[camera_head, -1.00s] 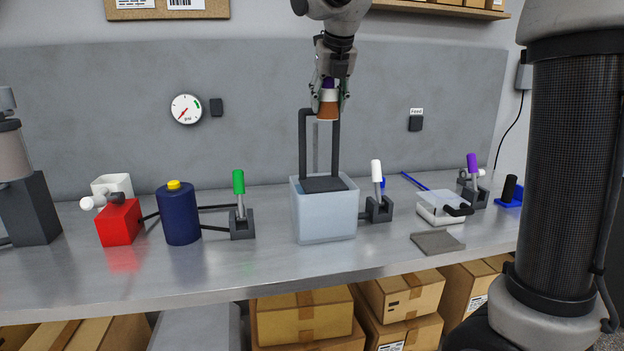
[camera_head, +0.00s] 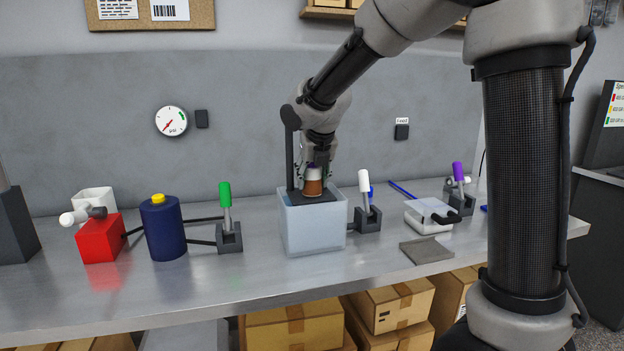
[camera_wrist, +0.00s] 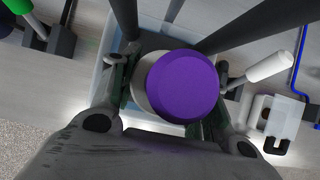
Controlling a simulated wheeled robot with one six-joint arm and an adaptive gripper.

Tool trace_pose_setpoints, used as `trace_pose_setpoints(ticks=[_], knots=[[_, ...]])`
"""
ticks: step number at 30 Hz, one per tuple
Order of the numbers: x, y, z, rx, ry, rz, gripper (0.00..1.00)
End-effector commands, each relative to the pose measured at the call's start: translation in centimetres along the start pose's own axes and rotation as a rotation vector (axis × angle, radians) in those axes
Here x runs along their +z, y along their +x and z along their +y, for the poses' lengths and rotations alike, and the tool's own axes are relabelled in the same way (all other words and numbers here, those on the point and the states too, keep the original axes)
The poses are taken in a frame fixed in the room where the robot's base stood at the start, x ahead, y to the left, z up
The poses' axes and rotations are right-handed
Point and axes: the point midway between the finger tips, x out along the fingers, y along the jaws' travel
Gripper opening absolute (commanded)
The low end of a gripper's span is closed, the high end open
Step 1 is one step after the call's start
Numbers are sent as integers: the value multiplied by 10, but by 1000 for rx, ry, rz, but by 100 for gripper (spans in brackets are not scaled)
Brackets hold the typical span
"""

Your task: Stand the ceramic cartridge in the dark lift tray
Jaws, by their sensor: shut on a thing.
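The ceramic cartridge (camera_head: 313,187) has a brown lower body, a white band and a purple top. It is upright, and its purple top (camera_wrist: 182,86) fills the middle of the wrist view. My gripper (camera_head: 314,170) points down and is shut on the cartridge near its upper part. The dark lift tray (camera_head: 298,197) sits at the mouth of a translucent pale tank (camera_head: 312,232), with a dark upright handle frame behind. The cartridge is over the tray, low down. I cannot tell whether its base touches the tray.
A white-handled lever (camera_head: 364,184) stands close right of the tank, and a green-handled lever (camera_head: 225,197) to the left. A navy bottle (camera_head: 164,230) and red block (camera_head: 101,240) are further left. A grey mat (camera_head: 427,250) lies at right. The bench front is clear.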

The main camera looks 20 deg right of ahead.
Motion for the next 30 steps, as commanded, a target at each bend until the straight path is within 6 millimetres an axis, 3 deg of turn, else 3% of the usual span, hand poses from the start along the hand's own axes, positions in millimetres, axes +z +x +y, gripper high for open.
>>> trace_pose_setpoints(ticks=[12,13,16,26,30], knots=[[-5,8,0,1,0,-1,17],[-5,8,0,1,0,0,51],[-4,8,0,1,0,-1,67],[-3,6,0,1,1,-2,67],[-2,-9,0,2,1,-5,67]])
